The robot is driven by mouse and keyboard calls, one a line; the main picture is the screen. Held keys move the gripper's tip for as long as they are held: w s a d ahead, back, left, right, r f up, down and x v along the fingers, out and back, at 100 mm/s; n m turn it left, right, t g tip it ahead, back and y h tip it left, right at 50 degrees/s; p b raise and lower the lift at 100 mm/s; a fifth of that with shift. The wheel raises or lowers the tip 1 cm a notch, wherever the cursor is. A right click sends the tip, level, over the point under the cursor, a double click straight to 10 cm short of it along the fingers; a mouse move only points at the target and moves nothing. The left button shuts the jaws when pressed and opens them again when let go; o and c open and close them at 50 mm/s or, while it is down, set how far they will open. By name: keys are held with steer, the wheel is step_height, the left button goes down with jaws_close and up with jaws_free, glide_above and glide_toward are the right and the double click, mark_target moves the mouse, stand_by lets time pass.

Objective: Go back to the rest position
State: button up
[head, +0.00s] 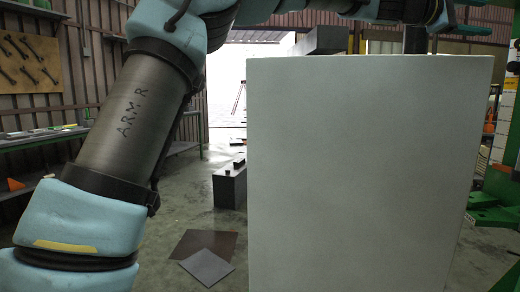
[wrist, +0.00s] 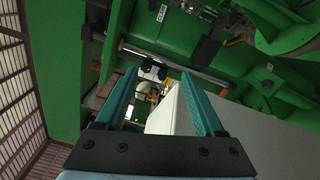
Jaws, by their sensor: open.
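My gripper (wrist: 157,105) is in the wrist view, with its two teal fingers apart and no object held between them. Past the fingers is a pale block-like surface (wrist: 168,110), close to the right finger; I cannot tell whether they touch. Large green machinery (wrist: 200,45) fills the upper part of that view.
A large pale box (head: 365,170) fills the middle and right of the head view. A dark block (head: 230,185) and two flat plates (head: 205,245) lie on the floor left of it. A green machine (head: 495,205) stands at the right. A workbench (head: 45,137) lines the left wall.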

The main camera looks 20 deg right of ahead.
steer(key=w+a+f+m+t+y+p, duration=0.1)
steer(key=w+a+f+t+y+p, duration=0.2)
steer(key=w+a+f, duration=0.75)
steer(key=w+a+f+m+t+y+p, duration=0.1)
steer(key=w+a+f+t+y, duration=0.25)
steer(key=w+a+f, duration=0.65)
steer(key=w+a+f+y+p, duration=0.1)
steer(key=a+f+y, duration=0.2)
steer(key=a+f, duration=0.5)
steer(key=w+a+f+y+p, duration=0.1)
steer(key=a+f+y, duration=0.3)
steer(key=a, duration=0.6)
steer(key=s+a+f+y+p, duration=0.1)
steer(key=s+a+f, duration=0.2)
steer(key=a, duration=0.7)
steer(key=s+a+f+g+y, duration=0.1)
steer(key=s+a+f, duration=0.2)
steer(key=a, duration=0.7)
steer(key=s+a+f+y+p, duration=0.1)
steer(key=s+a, duration=0.4)
steer(key=a, duration=0.5)
step_height(320, 180, down, 2)
steer(key=shift+f+y+p, duration=0.15)
steer(key=shift+y+p, duration=0.2)
steer(key=shift+y, duration=0.1)
